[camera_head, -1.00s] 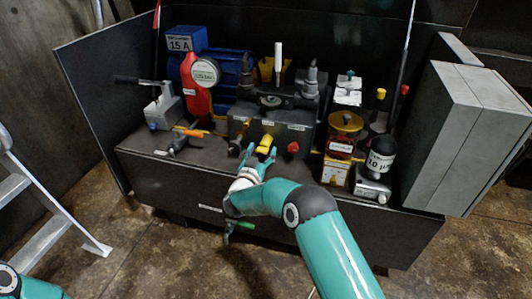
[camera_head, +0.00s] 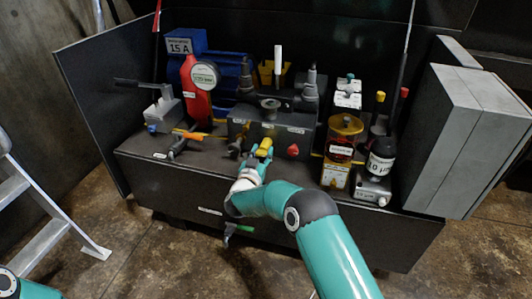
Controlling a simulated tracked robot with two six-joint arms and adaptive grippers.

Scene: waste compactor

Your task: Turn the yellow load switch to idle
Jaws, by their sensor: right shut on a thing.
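The yellow load switch (camera_head: 265,144) sits on the front face of the dark valve block (camera_head: 270,120), left of a red knob (camera_head: 292,150). My right gripper (camera_head: 261,152) is at the front of the block with its fingers around the yellow switch, shut on it. The fingers hide part of the switch, and its exact angle is hard to read. Only a small part of my left arm shows at the lower left corner; its gripper is out of view.
A red cylinder with a gauge (camera_head: 204,75) and a blue motor stand behind on the left. An orange-handled valve (camera_head: 187,135) is left of my gripper. An amber-filled container (camera_head: 343,135) and a black-capped filter (camera_head: 381,155) stand to the right.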

